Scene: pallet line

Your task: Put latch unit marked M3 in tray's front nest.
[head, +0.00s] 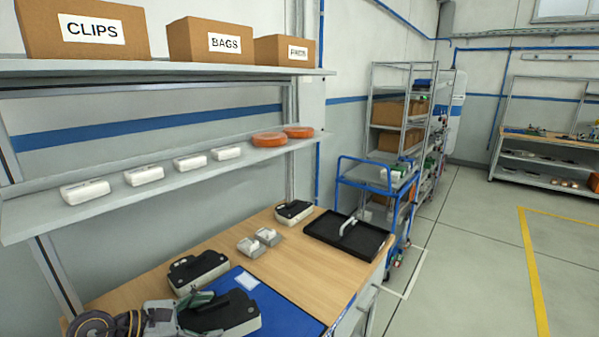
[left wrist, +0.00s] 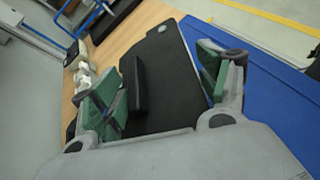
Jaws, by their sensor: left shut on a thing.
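My left gripper (head: 188,310) is at the bottom of the head view, over the blue mat (head: 282,308). It is shut on a black-topped latch unit (head: 236,312) with a pale base. In the left wrist view the green finger pads of the gripper (left wrist: 158,88) are on either side of this latch unit (left wrist: 172,85), whose raised black handle shows. No M3 mark is readable. The black tray (head: 368,250) is at the bench's far end, with a white bar-shaped piece in it. My right gripper is not in view.
Two small grey-white pieces (head: 257,243) stand on the wooden bench (head: 300,270) between mat and tray. A white card (head: 247,282) lies on the mat. A shelf (head: 170,185) with white cases and orange discs overhangs the bench's back. A blue cart (head: 375,185) stands beyond.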

